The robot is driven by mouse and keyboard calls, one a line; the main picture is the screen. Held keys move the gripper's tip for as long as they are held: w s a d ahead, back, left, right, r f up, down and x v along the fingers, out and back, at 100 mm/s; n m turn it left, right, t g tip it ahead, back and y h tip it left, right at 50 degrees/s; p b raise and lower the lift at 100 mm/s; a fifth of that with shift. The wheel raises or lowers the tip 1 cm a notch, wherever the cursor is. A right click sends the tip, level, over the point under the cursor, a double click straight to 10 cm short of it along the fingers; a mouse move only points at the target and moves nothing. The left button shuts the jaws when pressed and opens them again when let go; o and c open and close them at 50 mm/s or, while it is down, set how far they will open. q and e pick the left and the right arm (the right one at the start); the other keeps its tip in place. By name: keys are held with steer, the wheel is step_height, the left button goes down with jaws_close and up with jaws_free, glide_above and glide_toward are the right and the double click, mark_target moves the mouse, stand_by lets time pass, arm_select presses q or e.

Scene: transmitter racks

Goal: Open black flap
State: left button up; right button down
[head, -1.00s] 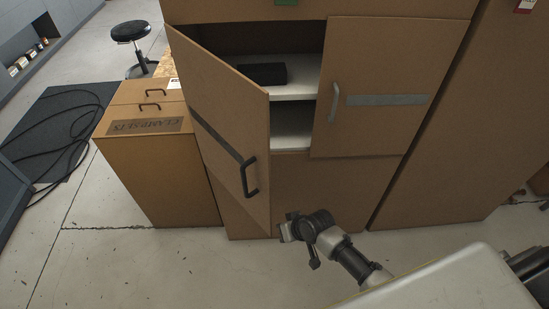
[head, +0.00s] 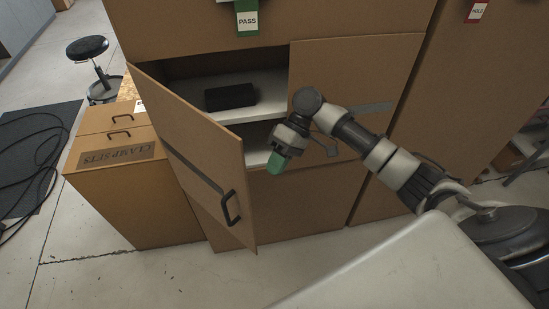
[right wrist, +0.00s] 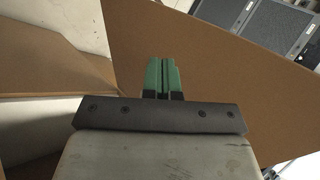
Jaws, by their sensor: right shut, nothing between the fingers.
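The brown cabinet's left door (head: 190,150) stands ajar, swung outward. It has a dark band and a black handle (head: 231,208) near its free edge. A flat black object (head: 230,96) lies on the pale upper shelf behind it; I cannot tell whether it has a flap. My right gripper (head: 277,163) has green fingertips, shut and empty, pointing down in front of the opening, right of the door's free edge. In the right wrist view the shut fingers (right wrist: 162,77) appear against a brown panel (right wrist: 215,85). My left gripper is not in view.
The right door (head: 385,75) looks closed, partly hidden by my right arm. A lower brown cabinet (head: 115,200) marked CLAMPSETS stands to the left. A stool (head: 88,47) and cables on a dark mat (head: 35,150) are farther left. The floor in front is clear.

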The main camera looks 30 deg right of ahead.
steer(key=s+a+f+p, duration=0.3)
steer(key=a+f, duration=0.1)
steer(key=a, duration=0.4)
steer(key=shift+f, duration=0.15)
steer(key=shift+s, duration=0.1)
steer(key=shift+a, duration=0.15)
